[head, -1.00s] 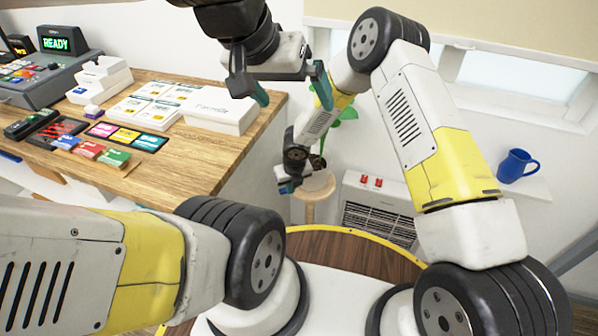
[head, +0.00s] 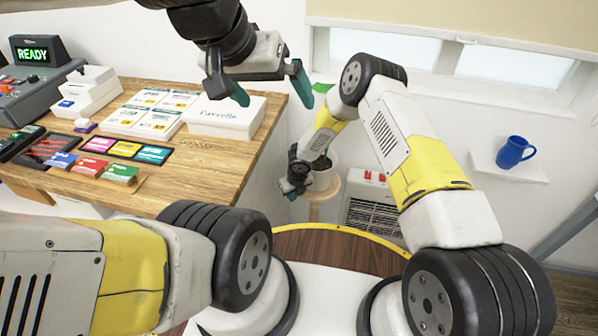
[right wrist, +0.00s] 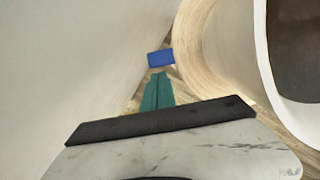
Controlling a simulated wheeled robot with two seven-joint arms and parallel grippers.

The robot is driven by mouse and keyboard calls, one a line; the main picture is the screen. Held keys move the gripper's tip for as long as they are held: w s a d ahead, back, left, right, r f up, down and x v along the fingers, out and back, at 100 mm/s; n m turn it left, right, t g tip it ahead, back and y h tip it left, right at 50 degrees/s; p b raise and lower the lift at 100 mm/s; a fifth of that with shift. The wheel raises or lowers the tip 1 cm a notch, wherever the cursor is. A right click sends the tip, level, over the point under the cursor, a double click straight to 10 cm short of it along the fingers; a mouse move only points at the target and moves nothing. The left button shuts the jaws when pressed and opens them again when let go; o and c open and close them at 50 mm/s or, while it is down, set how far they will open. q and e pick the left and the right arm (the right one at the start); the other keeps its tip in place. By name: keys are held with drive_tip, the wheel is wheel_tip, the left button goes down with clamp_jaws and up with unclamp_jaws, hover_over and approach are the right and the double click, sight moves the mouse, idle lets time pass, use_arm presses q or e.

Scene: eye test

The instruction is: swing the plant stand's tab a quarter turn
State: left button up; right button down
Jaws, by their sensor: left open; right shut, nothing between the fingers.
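The plant stand (head: 327,190) is a round pale wooden stand at the back, near the wall, partly hidden by my right arm. It bears a white plant pot (head: 325,179), and the pot with dark soil shows in the right wrist view (right wrist: 262,60). The blue tab (right wrist: 160,57) sticks out beside the stand's curved wooden edge in the right wrist view. My right gripper (right wrist: 157,76) is shut and empty, its teal fingertips just short of the tab; contact cannot be told. In the head view, this gripper (head: 290,191) is left of the stand. My left gripper (head: 273,99) is open and empty, high up near the counter's right end.
The wooden counter (head: 190,165) at left holds a white box (head: 226,116), cards and a machine with a READY display (head: 32,54). A heater (head: 372,207) stands right of the stand. A blue mug (head: 514,152) sits on a wall shelf (head: 508,170). A pale wall (right wrist: 70,60) runs left of the tab.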

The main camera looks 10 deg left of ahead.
drive_tip(key=shift+w+a, duration=0.1)
drive_tip(key=shift+w, duration=0.05)
drive_tip(key=shift+w+a+m, duration=0.55)
drive_tip(key=shift+a+m, duration=0.1)
drive_tip(key=shift+m, duration=0.15)
drive_tip(key=shift+s, duration=0.1)
